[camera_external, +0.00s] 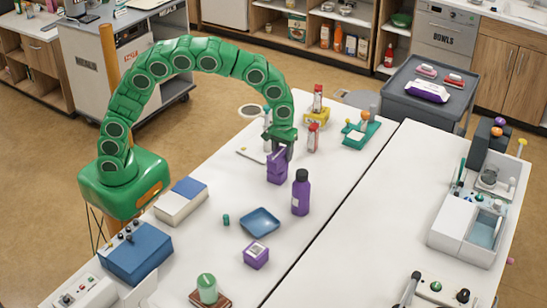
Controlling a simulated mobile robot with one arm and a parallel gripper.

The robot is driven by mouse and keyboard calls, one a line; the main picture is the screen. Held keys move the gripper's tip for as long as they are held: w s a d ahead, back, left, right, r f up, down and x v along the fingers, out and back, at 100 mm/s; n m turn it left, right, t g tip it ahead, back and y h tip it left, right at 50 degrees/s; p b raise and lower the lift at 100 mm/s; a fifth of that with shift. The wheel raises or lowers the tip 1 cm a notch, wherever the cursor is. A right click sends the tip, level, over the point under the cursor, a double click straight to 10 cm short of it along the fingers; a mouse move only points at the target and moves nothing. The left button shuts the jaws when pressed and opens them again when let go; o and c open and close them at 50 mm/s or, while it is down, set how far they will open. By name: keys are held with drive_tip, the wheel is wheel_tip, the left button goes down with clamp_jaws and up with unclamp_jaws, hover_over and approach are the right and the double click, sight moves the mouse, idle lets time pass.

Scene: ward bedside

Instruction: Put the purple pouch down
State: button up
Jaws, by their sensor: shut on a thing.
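The purple pouch (277,168) hangs upright below my gripper (283,150), over the far-left part of the white table (330,185). My gripper points down and is shut on the pouch's top. The fingertips are small and partly hidden in this view. I cannot tell whether the pouch's lower end touches the table or is just above it.
A purple bottle (300,193) stands close to the pouch on the right. A blue tray (260,222) and a purple box (257,255) lie nearer. Red-capped bottles (313,138) and a teal stand (360,134) are behind. Bare table lies right of the purple bottle.

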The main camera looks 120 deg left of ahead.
drive_tip(key=shift+w+a+f, duration=0.2)
drive_tip(key=shift+w+a, duration=0.35)
drive_tip(key=shift+w, duration=0.05)
drive_tip(key=w+a+f, duration=0.2)
drive_tip(key=w, duration=0.1)
drive_tip(key=w+a+f, duration=0.1)
drive_tip(key=w+f, duration=0.2)
drive_tip(key=w, duration=0.1)
drive_tip(key=w+a+f, duration=0.2)
drive_tip(key=w+f, duration=0.1)
drive_tip(key=shift+w+a, duration=0.2)
drive_tip(key=shift+a, duration=0.1)
drive_tip(key=shift+w+a+f, duration=0.35)
drive_tip(key=shift+w+f, duration=0.25)
drive_tip(key=shift+f, duration=1.75)
drive_tip(key=shift+f, duration=0.1)
drive_tip(key=o, duration=1.2)
